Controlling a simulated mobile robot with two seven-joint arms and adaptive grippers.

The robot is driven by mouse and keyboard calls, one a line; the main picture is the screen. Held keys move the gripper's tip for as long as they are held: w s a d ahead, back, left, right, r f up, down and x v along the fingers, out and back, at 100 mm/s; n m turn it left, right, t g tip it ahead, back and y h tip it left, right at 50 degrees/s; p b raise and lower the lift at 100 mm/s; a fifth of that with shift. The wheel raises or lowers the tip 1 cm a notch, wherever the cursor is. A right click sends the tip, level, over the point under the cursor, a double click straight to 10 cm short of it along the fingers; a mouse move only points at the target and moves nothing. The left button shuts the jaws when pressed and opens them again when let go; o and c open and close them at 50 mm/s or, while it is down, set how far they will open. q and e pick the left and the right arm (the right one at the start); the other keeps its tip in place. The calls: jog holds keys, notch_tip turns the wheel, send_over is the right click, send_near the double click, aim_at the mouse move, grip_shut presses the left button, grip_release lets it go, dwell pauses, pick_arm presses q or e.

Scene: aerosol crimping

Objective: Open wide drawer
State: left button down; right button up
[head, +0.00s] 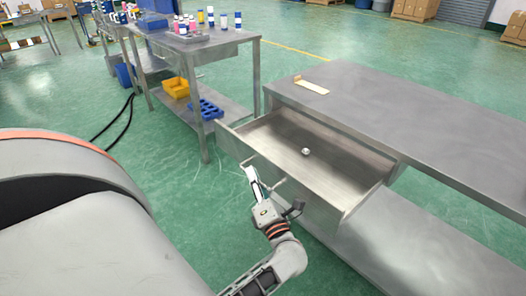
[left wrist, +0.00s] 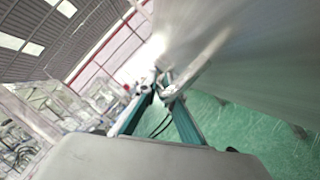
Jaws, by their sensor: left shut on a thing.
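The wide drawer (head: 310,158) of the metal table is pulled well out, and its inside shows. A small round pale object (head: 306,152) lies on the drawer floor. The drawer's bar handle (head: 262,176) is on its front face. My left gripper (head: 256,180) is at the handle and shut on it. In the left wrist view the two fingers (left wrist: 161,98) close together on the handle (left wrist: 172,90), with the drawer front (left wrist: 225,60) to the right. My right gripper is not in view.
The metal table (head: 420,125) extends to the right, with a lower shelf (head: 430,235) and a flat tan piece (head: 312,87) on top. Another table (head: 200,45) holds several cans. A yellow bin (head: 176,88) and blue rack (head: 206,109) sit below it. Green floor is clear between.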

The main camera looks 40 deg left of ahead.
pick_arm(q)
jog(key=shift+s+a+p, duration=0.1)
jog(key=shift+s+p, duration=0.25)
jog(key=shift+s, duration=1.15)
jog(key=c, duration=2.2)
grip_release()
jog(key=shift+o, duration=0.2)
jog(key=v, duration=0.7)
jog(key=shift+d, duration=0.2)
jog(key=shift+s+f, duration=0.1)
jog(key=shift+d, duration=0.1)
